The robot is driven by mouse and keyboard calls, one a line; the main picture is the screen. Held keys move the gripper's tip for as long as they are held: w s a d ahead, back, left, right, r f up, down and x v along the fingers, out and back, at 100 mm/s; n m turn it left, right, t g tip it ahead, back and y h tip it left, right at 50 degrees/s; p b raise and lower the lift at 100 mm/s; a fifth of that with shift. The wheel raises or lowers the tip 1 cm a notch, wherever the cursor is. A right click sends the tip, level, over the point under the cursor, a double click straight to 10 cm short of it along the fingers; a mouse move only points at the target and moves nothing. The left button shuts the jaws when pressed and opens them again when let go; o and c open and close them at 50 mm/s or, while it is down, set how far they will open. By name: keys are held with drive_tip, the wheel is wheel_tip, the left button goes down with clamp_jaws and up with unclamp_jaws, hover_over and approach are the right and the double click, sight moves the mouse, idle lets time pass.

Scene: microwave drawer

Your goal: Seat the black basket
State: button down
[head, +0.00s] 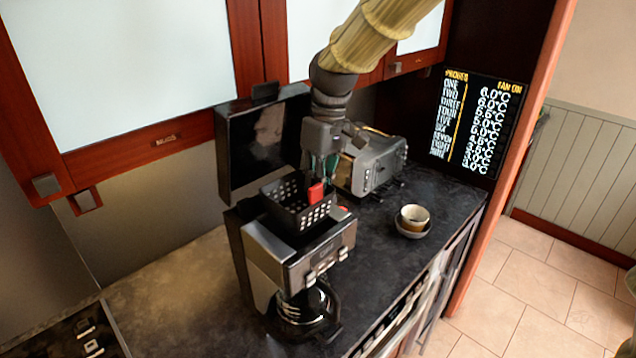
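The black basket (287,211), a square box with perforated walls, is at the open top of the coffee machine (300,258). It looks slightly tilted, and I cannot tell if it rests in the machine or is held just above it. The machine's black lid (240,150) stands open behind it. My gripper (324,178) points down at the basket's right side. A red piece (316,193) shows at the basket's wall below my gripper, with another bit of red to its right. The fingertips are too small to show whether they are closed on the wall.
A glass carafe (303,309) sits in the machine's lower front. A silver toaster (372,168) stands close behind and right of my gripper. Wall cabinets (130,70) hang above.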

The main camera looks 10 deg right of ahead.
drive_tip(key=shift+f+b, duration=0.7)
drive_tip(key=shift+f, duration=1.45)
drive_tip(key=c, duration=2.2)
unclamp_jaws()
drive_tip(key=o, duration=0.6)
drive_tip(key=shift+o, duration=0.2)
wheel_tip(320, 180, up, 12)
drive_tip(key=w+d, duration=0.1)
drive_tip(key=shift+d, duration=0.4)
drive_tip(key=shift+f, duration=0.15)
